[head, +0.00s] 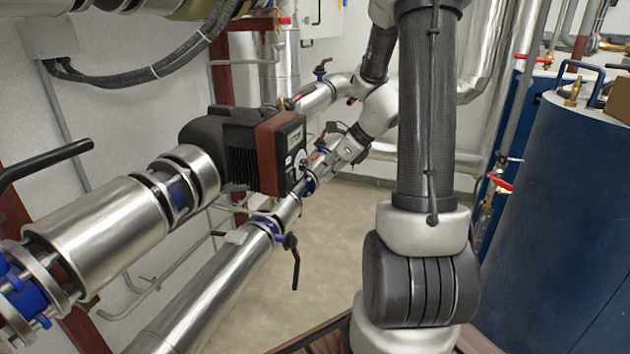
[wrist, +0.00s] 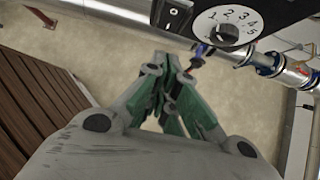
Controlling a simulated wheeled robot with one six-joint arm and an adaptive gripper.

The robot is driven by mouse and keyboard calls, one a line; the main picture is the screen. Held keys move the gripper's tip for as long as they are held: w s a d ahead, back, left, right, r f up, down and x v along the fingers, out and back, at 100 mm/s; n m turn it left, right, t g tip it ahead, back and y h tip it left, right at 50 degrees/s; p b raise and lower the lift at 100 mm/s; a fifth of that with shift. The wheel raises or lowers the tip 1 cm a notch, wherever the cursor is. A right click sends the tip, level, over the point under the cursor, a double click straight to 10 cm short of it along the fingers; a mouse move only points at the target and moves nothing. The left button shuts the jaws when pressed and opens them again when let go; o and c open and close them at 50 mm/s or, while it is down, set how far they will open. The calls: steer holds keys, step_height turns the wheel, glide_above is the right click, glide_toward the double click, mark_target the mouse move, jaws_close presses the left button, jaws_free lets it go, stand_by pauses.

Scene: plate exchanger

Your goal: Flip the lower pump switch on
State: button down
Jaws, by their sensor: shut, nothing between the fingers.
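The black pump (head: 232,145) sits in the steel pipework left of centre in the head view. Its underside and front show at the top of the wrist view. There a small black switch (wrist: 173,15) with white marks sits left of a white dial (wrist: 228,28) numbered 1 to 5. The switch is cut by the top edge, and I cannot tell its position. My gripper (wrist: 172,62) is shut and empty, with its green-sided fingers pointing up toward the switch and apart from it in the picture. In the head view my gripper (head: 312,182) is beside the pump's right face.
Insulated steel pipes (head: 105,235) run left of and below the pump, with a black-handled valve (head: 294,258) under it. A blue tank (head: 555,210) stands at the right. The concrete floor (head: 335,235) between is open. Wooden slats (wrist: 40,95) show at the left of the wrist view.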

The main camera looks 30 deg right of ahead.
steer(key=v, duration=0.5)
steer(key=shift+s+d+r, duration=0.2)
steer(key=shift+d+r, duration=0.05)
steer(key=shift+f, duration=0.1)
steer(key=shift+s+d+f, duration=0.1)
steer(key=shift+d+f, duration=0.1)
steer(key=shift+f, duration=0.4)
steer(key=shift+a+f, duration=0.1)
